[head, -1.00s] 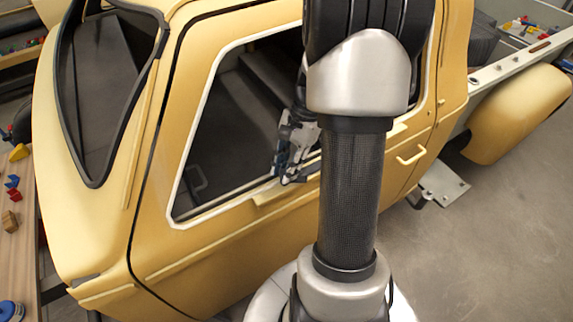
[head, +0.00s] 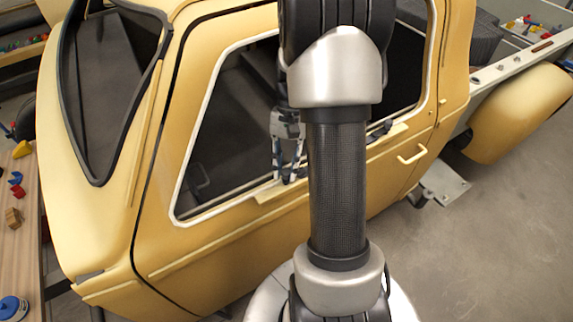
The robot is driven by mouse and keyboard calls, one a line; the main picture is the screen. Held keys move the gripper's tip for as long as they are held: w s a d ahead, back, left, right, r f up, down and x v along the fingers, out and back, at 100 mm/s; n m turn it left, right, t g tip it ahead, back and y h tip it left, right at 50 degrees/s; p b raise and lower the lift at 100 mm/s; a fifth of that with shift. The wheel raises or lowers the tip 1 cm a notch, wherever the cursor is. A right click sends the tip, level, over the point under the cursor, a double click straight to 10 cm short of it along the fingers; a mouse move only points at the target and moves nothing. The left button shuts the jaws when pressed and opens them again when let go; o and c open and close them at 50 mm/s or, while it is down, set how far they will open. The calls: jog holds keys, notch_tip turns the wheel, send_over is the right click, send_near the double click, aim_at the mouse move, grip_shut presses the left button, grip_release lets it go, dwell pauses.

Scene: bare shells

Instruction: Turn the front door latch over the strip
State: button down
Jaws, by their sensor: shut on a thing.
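The yellow vehicle door shell (head: 215,250) has a white-edged window opening with a pale strip (head: 268,196) along its sill. My gripper (head: 289,177) points down at the sill near the front end of the strip. Its fingers are shut on what appears to be the front door latch, which they mostly cover, so its angle to the strip cannot be told. A small dark piece (head: 380,130) sits farther back on the sill, partly behind my arm. My arm hides the middle of the strip.
A pale door handle (head: 411,154) sticks out below the window at the right. A wooden bench (head: 22,235) with small coloured parts stands at the left. A metal bracket (head: 446,185) juts out low at the right. Bare floor lies at the lower right.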

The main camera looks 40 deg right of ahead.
dwell(0.4)
jog(key=c, duration=1.4)
grip_release()
